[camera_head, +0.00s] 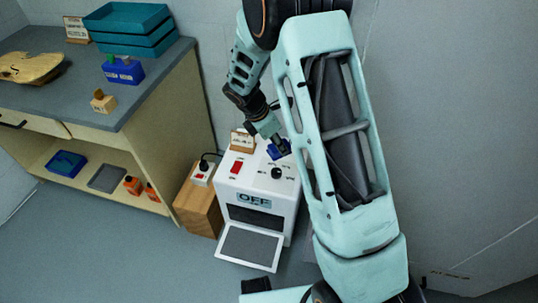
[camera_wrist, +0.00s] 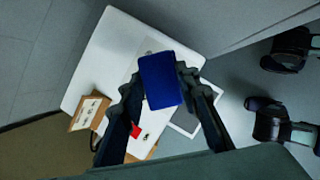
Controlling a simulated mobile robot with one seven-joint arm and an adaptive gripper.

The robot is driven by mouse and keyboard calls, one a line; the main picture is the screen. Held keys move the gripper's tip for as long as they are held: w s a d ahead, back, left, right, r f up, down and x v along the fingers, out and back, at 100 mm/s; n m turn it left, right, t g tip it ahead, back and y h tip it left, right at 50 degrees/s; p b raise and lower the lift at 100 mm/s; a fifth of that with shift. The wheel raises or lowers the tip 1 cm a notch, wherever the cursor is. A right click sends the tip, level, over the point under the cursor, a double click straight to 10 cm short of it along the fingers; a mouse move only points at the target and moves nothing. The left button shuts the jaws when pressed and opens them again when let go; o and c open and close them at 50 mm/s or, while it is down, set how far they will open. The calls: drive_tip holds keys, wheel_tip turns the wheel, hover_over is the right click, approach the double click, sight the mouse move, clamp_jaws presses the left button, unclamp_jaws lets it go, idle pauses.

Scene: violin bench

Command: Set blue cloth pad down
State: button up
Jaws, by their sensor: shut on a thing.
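The blue cloth pad (camera_wrist: 159,81) is held between the fingers of my gripper (camera_wrist: 160,90) in the wrist view. In the head view the pad (camera_head: 279,149) shows as a small dark blue piece at my gripper (camera_head: 276,141), over the back right of the white machine's top. The white machine (camera_head: 262,180) has a red switch, a dark knob, an "OFF" display and an open front flap; its top also shows in the wrist view (camera_wrist: 112,60). I cannot tell whether the pad touches the machine's top.
A small sign (camera_head: 242,141) stands at the machine's back edge. A wooden block (camera_head: 200,205) with a power socket (camera_head: 201,174) is to its left. The workbench (camera_head: 160,85) at left holds teal trays (camera_head: 128,30), a blue bin (camera_head: 123,72) and a violin plate (camera_head: 28,67).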

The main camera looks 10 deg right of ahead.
drive_tip(key=w+a+f+n+t+y+b, duration=0.2)
drive_tip(key=w+a+f+n+b, duration=0.2)
drive_tip(key=n+b, duration=0.4)
drive_tip(key=shift+n, duration=0.5)
drive_tip(key=w+d+f, duration=0.2)
drive_tip(key=w, duration=0.2)
drive_tip(key=w+d+f+b, duration=0.1)
drive_tip(key=w+d+f, duration=0.1)
drive_tip(key=w+f, duration=0.1)
drive_tip(key=w+d+f+b, duration=0.1)
drive_tip(key=w+f, duration=0.2)
drive_tip(key=w, duration=0.2)
drive_tip(key=shift+d+f, duration=0.25)
drive_tip(key=shift+d, duration=0.15)
drive_tip(key=shift+w+f, duration=0.1)
drive_tip(key=shift+f, duration=0.1)
drive_tip(key=shift+s+b+x, duration=0.15)
drive_tip(key=shift+b+x, duration=0.3)
drive_tip(key=shift+x, duration=0.45)
drive_tip(key=shift+s+b+x, duration=0.2)
drive_tip(key=shift+b+x, duration=0.2)
drive_tip(key=shift+x, duration=0.5)
drive_tip(key=shift+a+f, duration=0.2)
